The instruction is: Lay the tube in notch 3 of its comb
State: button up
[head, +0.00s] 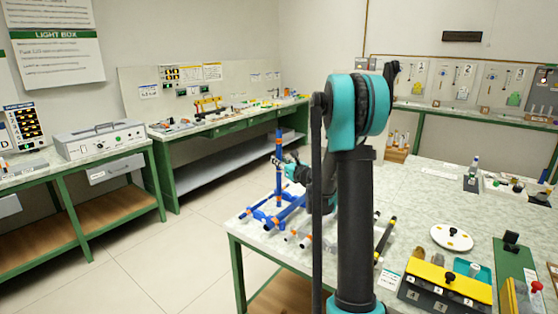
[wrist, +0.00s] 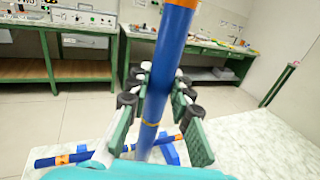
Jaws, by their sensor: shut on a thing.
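The blue tube with orange bands (head: 279,148) stands nearly upright above the near table's left corner. My gripper (head: 290,165) is shut on it; the wrist view shows the tube (wrist: 171,55) between the green finger pads of my gripper (wrist: 158,95). A blue rack, perhaps the comb (head: 257,214), stands on the table below, with blue rod-like parts lying across it. In the wrist view, a blue rod with orange bands (wrist: 88,154) lies behind the fingers, and part of a blue support (wrist: 169,152) shows beside the tube's lower end. Notch numbers cannot be read.
Several short orange-and-clear pieces (head: 305,241) lie right of the rack. A black-and-yellow bar (head: 385,240), a white disc (head: 452,232) and a yellow-topped block (head: 448,280) are farther right. The near table's left edge (head: 238,238) is close to the rack. My arm hides part of the table.

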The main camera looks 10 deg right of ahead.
jog(key=shift+f, duration=0.25)
jog(key=o, duration=0.9)
jog(key=shift+c, duration=0.2)
jog(key=shift+r, duration=0.1)
